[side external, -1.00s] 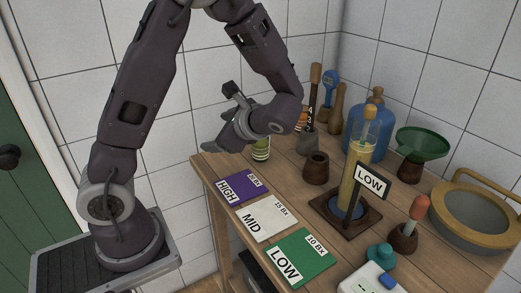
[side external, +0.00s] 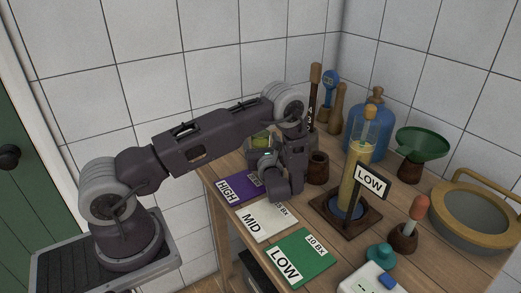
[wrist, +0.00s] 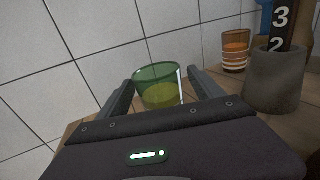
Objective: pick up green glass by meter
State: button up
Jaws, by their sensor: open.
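The green glass (wrist: 160,88) holds yellow-green liquid and stands upright near the table's back left edge. In the side view it is mostly hidden behind my arm, with a bit of green showing (side external: 262,142). My gripper (wrist: 160,76) is open, its two fingers reaching on either side of the glass, and I cannot tell whether they touch it. The meter is a tall cylinder of yellow liquid (side external: 353,180) on a dark square base, with a sign (side external: 370,181) reading LOW. Cards HIGH (side external: 228,188), MID (side external: 253,222) and LOW (side external: 300,262) lie in front.
An orange striped glass (wrist: 236,52) and a grey pot (wrist: 273,85) with a numbered dark stick stand right of the green glass. The tiled wall is close behind.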

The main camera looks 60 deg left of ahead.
grip_shut()
jog(key=shift+r, duration=0.15)
notch_tip(320, 180, up, 10)
dwell(1.0)
dwell(0.3)
